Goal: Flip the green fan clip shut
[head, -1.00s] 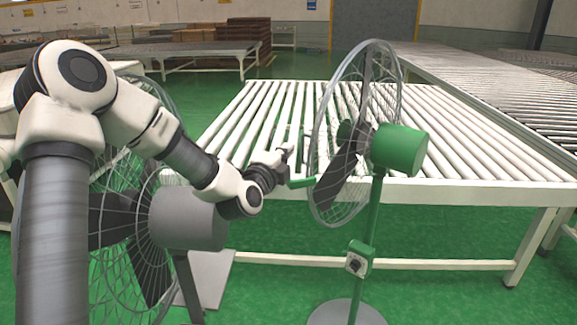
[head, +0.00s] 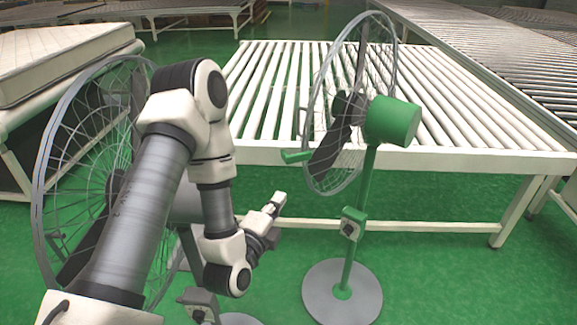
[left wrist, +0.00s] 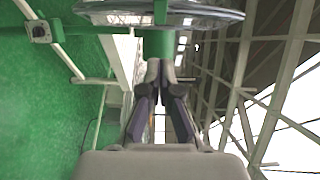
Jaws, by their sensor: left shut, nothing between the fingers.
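The green fan (head: 392,121) stands upright on a green pole with a round grey base. Its green clip (head: 296,157) sticks out to the left from the front of its wire guard. In the left wrist view a green piece (left wrist: 158,42) shows just beyond my fingertips, beneath the guard rim; I cannot tell whether they touch it. My left gripper (head: 277,200) is shut and empty, below and slightly left of the clip in the head view. It also shows in the left wrist view (left wrist: 160,68). My right gripper is out of view.
A grey fan (head: 95,170) stands at the left, partly hidden behind my left arm. A white roller conveyor (head: 450,157) lies behind the green fan. A mattress (head: 60,60) rests at the upper left. Green floor is open at the front right.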

